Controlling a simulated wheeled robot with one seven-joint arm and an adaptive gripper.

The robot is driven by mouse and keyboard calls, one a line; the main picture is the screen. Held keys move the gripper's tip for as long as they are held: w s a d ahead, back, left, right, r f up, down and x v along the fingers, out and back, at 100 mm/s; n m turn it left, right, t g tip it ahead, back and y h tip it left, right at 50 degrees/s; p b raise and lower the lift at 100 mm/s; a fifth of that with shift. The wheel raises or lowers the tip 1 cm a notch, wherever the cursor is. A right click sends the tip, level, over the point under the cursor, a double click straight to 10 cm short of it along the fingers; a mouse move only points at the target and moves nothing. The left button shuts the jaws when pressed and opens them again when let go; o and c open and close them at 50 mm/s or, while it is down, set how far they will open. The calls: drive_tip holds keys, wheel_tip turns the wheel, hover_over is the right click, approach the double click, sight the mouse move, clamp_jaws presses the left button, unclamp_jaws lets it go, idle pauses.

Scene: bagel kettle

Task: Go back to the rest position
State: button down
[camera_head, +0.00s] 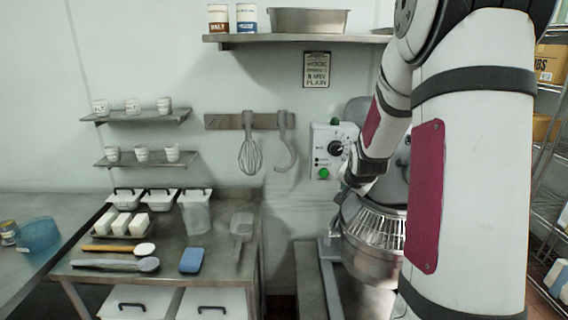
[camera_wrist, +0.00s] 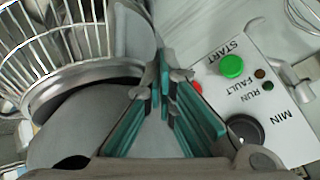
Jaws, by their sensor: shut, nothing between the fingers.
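My gripper (camera_wrist: 163,80) is shut and empty, its teal-padded fingers meeting in the wrist view. In the head view my arm reaches down in front of the mixer, and its end is partly hidden beside the control panel (camera_head: 324,160). The panel carries a green START button (camera_wrist: 231,66) and a dark dial (camera_wrist: 245,129). In the wrist view the fingertips are between the panel and the mixer's wire guard (camera_wrist: 70,42), with a small red part by the right finger. I cannot tell whether the fingers touch anything.
The mixer bowl (camera_head: 368,264) stands under the guard, close to my arm. A steel table (camera_head: 215,225) with tubs and tools is at the left. A wall shelf (camera_head: 290,38) is above; a wire rack (camera_head: 545,170) stands at the right.

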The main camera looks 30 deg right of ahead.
drive_tip(key=s+a+r+n+y, duration=0.1)
drive_tip(key=s+a+r+n, duration=0.15)
drive_tip(key=a, duration=0.45)
drive_tip(key=s+a+r+n+y+b, duration=0.15)
drive_tip(key=a+r, duration=0.25)
drive_tip(key=a, duration=0.4)
drive_tip(key=s+a+r+n, duration=0.1)
drive_tip(key=a+r+n, duration=0.25)
drive_tip(key=a, duration=0.35)
drive_tip(key=s+a+n+g+y+b, duration=0.1)
drive_tip(key=s+a+n, duration=0.6)
drive_tip(key=s+a, duration=0.7)
drive_tip(key=shift+s+r+y, duration=0.4)
drive_tip(key=shift+y, duration=0.45)
drive_tip(key=shift+s+d, duration=0.1)
